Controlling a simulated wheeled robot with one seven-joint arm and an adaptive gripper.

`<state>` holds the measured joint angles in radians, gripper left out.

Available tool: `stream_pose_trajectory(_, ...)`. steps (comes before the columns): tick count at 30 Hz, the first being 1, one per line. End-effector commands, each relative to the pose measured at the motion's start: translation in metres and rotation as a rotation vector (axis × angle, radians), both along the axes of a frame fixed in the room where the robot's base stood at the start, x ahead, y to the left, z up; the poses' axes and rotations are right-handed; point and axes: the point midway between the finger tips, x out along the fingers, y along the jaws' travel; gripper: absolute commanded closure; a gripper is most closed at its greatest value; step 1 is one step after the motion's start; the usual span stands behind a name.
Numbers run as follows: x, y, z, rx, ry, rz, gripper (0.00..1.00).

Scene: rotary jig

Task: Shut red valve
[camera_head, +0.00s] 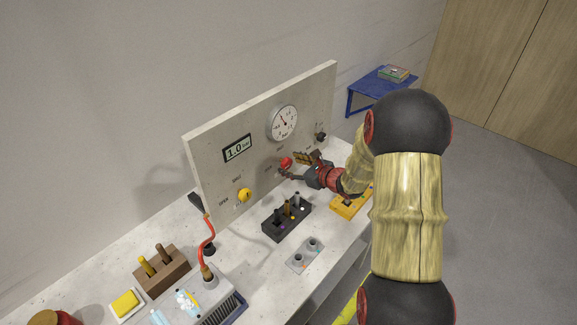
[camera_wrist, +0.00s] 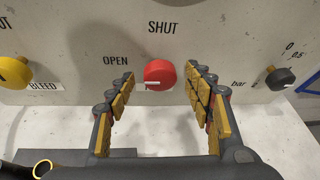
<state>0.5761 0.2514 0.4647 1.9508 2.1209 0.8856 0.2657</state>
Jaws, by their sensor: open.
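The red valve (camera_wrist: 160,74) is a round knob on the upright grey panel (camera_wrist: 215,25), centred in the wrist view. SHUT is printed above it and OPEN to its left. A short white mark on its face points left, to the OPEN side. In the head view the red valve (camera_head: 286,162) is small, low on the panel, partly crowded by my gripper. My gripper (camera_wrist: 159,82) is open, with one finger to the left of the knob and one to the right. Gaps show between fingers and knob in the wrist view; depth to the panel is unclear.
A yellow knob (camera_head: 243,194) sits left on the panel and a black knob (camera_head: 321,137) right. A dial gauge (camera_head: 283,123) and a 1.0 display (camera_head: 237,149) are above. A dark tool block (camera_head: 287,222) and a yellow tray (camera_head: 349,207) stand on the bench below.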

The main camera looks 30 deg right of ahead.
Motion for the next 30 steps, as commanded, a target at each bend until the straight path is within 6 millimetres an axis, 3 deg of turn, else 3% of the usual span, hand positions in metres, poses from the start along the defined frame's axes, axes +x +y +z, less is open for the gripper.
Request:
stream_pose_trajectory(6,0.016,0.004,-0.007,-0.001,0.0,0.002,0.48)
stream_pose_trajectory(14,0.017,0.004,-0.006,-0.002,0.0,0.001,0.48)
stream_pose_trajectory(30,0.017,0.004,-0.006,-0.002,0.0,0.001,0.77)
